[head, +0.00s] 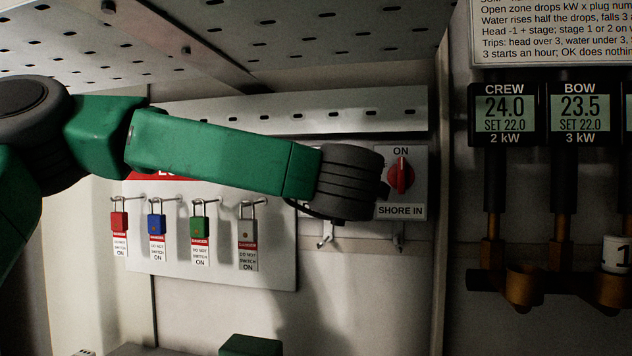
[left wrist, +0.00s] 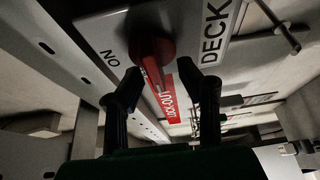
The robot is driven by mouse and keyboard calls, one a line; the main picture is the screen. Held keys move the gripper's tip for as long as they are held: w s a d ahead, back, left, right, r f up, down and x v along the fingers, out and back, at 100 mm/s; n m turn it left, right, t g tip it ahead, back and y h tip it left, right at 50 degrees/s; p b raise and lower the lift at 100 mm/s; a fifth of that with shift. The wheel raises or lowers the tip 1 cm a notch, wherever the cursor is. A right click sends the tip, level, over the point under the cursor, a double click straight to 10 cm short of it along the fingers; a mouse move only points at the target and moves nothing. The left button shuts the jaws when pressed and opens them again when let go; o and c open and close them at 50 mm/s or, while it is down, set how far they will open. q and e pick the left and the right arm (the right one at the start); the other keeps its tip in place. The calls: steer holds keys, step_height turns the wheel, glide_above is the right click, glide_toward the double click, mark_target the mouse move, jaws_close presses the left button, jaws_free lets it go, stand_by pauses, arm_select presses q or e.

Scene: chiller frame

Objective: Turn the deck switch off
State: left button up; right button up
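The deck switch shows in the left wrist view as a red handle (left wrist: 152,62) on a pale plate (left wrist: 90,22) marked DECK and ON. My left gripper (left wrist: 159,78) is open, with one dark finger on each side of the handle. I cannot tell whether the fingers touch it, nor which way the handle is turned. In the head view my left arm reaches in from the left, and its dark wrist (head: 348,182) hides the deck switch. My right gripper is in neither view.
The SHORE IN switch (head: 401,175), with a red handle upright at ON, is just right of my wrist. A lockout board (head: 275,272) with several padlocks hangs below my arm. Displays CREW (head: 505,113) and BOW (head: 580,112) with pipes are at the right.

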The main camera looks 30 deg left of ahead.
arm_select(q)
steer(key=v, duration=1.1)
steer(key=shift+s+d, duration=0.15)
steer(key=shift+s, duration=0.1)
steer(key=shift+f, duration=0.1)
